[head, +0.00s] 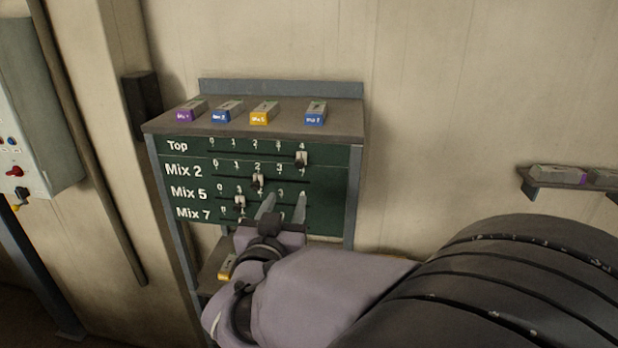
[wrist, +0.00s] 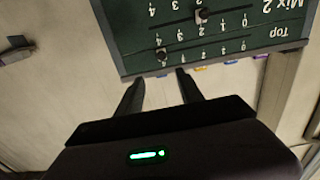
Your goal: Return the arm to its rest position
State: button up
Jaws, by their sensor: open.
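My gripper (head: 283,207) is in front of the lower part of a green slider panel (head: 330,180) in the head view. Its two fingers are apart with nothing between them. In the wrist view the gripper (wrist: 160,80) points toward the panel (wrist: 130,50), which shows upside down there. My arm (head: 330,290) reaches in from the lower right. The panel has rows marked Top, Mix 2, Mix 5 and Mix 7. The Top slider (head: 301,158) is at 4, the Mix 2 slider (head: 258,181) near 2, and the Mix 5 slider (head: 240,203) near 1. The Mix 7 row is partly hidden by my gripper.
Labelled blocks, including a yellow one (head: 265,113), stand on the panel's top shelf (head: 340,120). A wall shelf (head: 545,188) with more blocks is at the right. A grey cabinet (head: 35,110) hangs at the left. The wall between panel and right shelf is clear.

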jog(key=s+d+f+m+g+y+b, duration=0.1)
jog(key=s+d+f+g+y+b, duration=0.15)
jog(key=d+f+b, duration=0.45)
jog(key=s+d+f+g+y+b, duration=0.2)
jog(key=s+f+g+b, duration=0.1)
jog(key=f+b, duration=0.75)
jog(key=s+d+f+m+g+b, duration=0.1)
jog(key=s+d+f+g+b, duration=0.1)
jog(key=s+f, duration=0.4)
jog(key=s+d+f+g+h+b, duration=0.1)
jog(key=s+d+f+g+b, duration=0.1)
jog(key=s+d+f+b, duration=0.3)
jog(key=s+d+f+m+g+b, duration=0.1)
jog(key=s+d+f+g+b, duration=0.1)
jog(key=s+f, duration=0.5)
jog(key=s+d+b, duration=0.1)
jog(key=s, duration=0.2)
jog(key=shift+s+d+f+m+g+b, duration=0.2)
jog(key=shift+s+f+m+g+b, duration=0.05)
jog(key=shift+f+m+g+b, duration=0.1)
